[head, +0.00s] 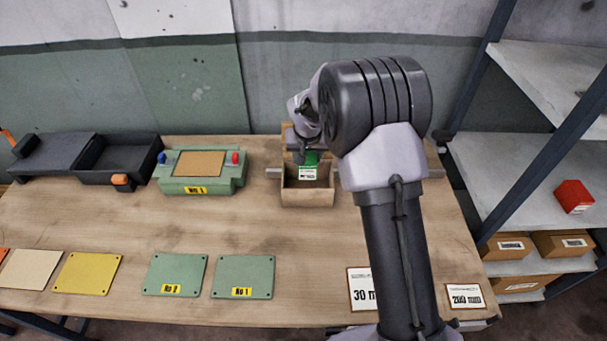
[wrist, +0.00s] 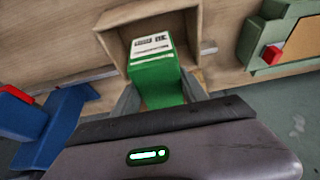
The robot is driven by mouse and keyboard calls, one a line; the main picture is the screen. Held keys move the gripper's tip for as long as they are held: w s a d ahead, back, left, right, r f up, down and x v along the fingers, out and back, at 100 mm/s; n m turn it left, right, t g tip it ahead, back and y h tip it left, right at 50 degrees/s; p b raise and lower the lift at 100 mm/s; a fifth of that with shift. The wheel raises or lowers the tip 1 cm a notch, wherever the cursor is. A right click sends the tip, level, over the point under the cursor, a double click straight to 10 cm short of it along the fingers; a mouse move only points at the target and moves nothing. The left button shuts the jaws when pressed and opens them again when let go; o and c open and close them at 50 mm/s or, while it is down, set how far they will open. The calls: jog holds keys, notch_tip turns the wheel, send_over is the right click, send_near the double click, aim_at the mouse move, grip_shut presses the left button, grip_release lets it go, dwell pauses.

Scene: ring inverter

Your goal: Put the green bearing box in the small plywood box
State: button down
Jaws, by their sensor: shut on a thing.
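The green bearing box (head: 308,166) with a white label is between the jaws of my gripper (head: 303,157). In the wrist view the green box (wrist: 158,80) is held between the two fingers of my gripper (wrist: 158,100). The small plywood box (head: 307,196) stands open on the workbench. The green box is at its opening, and its labelled end reaches within the plywood walls (wrist: 108,45) in the wrist view. I cannot tell whether it touches the floor of the plywood box. My arm hides part of the area to the right.
A green fixture (head: 200,186) with red and blue knobs stands left of the plywood box. Black trays (head: 117,165) are farther left. Green plates (head: 243,277) and a yellow plate (head: 88,273) lie along the front. A shelf on the right holds a red box (head: 574,196) and cartons.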

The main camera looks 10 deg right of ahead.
aim_at(308, 178)
jog(key=f, duration=0.3)
jog(key=f+b, duration=0.1)
jog(key=f, duration=0.2)
jog(key=f+b, duration=0.1)
jog(key=f, duration=0.2)
jog(key=shift+s, duration=0.35)
jog(key=shift+f, duration=0.15)
jog(key=shift+f+b, duration=0.15)
jog(key=shift+b, duration=0.15)
jog(key=c, duration=0.6)
grip_release()
